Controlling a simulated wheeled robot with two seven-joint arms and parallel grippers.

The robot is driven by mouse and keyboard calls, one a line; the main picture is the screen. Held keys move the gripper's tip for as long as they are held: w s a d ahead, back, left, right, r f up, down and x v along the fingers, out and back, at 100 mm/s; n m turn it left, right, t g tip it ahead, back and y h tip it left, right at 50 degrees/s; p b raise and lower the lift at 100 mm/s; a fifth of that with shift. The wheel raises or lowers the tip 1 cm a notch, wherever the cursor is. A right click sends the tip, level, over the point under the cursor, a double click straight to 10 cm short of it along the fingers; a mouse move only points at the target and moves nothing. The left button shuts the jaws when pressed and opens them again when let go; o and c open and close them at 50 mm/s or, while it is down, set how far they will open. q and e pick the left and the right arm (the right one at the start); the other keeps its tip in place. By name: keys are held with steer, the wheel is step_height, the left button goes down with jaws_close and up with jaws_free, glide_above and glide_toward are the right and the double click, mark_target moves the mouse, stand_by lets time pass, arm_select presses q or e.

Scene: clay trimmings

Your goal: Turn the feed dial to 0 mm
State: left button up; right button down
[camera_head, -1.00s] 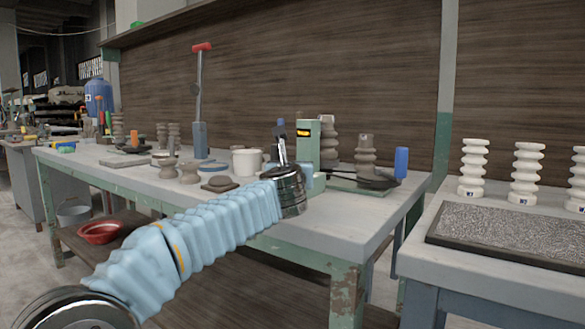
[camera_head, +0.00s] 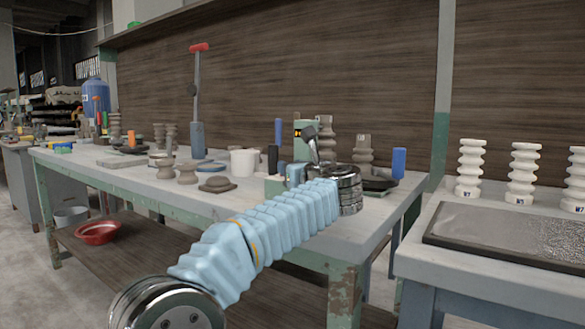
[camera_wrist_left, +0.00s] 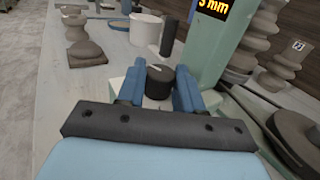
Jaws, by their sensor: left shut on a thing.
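The feed dial (camera_wrist_left: 160,74) is a dark round knob with a light pointer mark on top, seen in the left wrist view. My left gripper (camera_wrist_left: 159,84) has its blue fingers on either side of the dial and is shut on it. A green post (camera_wrist_left: 212,45) beside it carries a display (camera_wrist_left: 214,7) with orange digits that seem to read 3 mm, cut by the frame's top edge. In the head view the post (camera_head: 303,148) stands behind my left gripper (camera_head: 292,175), and the dial cannot be made out. My right gripper is not in view.
A white mug (camera_head: 243,162), a dark lump (camera_head: 217,185) and clay pieces (camera_head: 187,173) stand left of the post on the bench (camera_head: 130,175). A tray (camera_head: 510,240) lies on the right-hand table.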

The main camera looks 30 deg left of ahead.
arm_select(q)
steer(key=o, duration=1)
steer(key=shift+o, duration=0.2)
steer(key=b+v, duration=0.1)
steer(key=v, duration=1.2)
steer(key=shift+s+d+b, duration=0.3)
